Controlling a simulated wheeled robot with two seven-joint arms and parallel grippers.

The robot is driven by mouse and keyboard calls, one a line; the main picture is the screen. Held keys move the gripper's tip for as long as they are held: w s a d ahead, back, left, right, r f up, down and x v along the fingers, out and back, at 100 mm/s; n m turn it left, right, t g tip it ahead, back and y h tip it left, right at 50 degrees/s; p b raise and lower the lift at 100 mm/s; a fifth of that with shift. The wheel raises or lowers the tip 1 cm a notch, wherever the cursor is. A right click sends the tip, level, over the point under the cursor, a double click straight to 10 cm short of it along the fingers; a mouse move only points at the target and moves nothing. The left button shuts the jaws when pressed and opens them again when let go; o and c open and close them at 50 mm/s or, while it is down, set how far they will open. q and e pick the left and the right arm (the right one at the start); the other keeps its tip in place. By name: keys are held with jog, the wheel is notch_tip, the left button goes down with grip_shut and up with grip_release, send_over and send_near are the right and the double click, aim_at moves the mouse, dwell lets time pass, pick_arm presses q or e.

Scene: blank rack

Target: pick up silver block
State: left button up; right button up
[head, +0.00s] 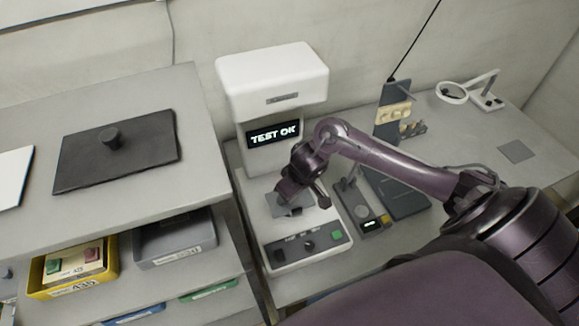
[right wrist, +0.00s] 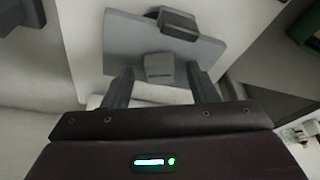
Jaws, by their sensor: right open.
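The silver block (right wrist: 159,67) is a small grey block on a flat grey plate (right wrist: 122,42) in the right wrist view. The plate lies on the white test machine's bed (head: 277,228), seen in the head view. My right gripper (right wrist: 158,76) is open, with one finger on either side of the block. I cannot tell whether the fingers touch it. In the head view my right gripper (head: 291,190) is over the plate, and the arm hides much of that spot. My left gripper is not in view.
The machine's white head (head: 272,78) overhangs behind, above a screen (head: 272,133) reading "TEST OK". Buttons (head: 308,243) line the bed's front. A dark clamp-like piece (right wrist: 178,22) sits at the plate's far edge. A small fixture (head: 362,205) stands to the right.

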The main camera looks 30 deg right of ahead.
jog(key=c, duration=0.9)
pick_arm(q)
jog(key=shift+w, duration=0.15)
pick_arm(e)
grip_shut()
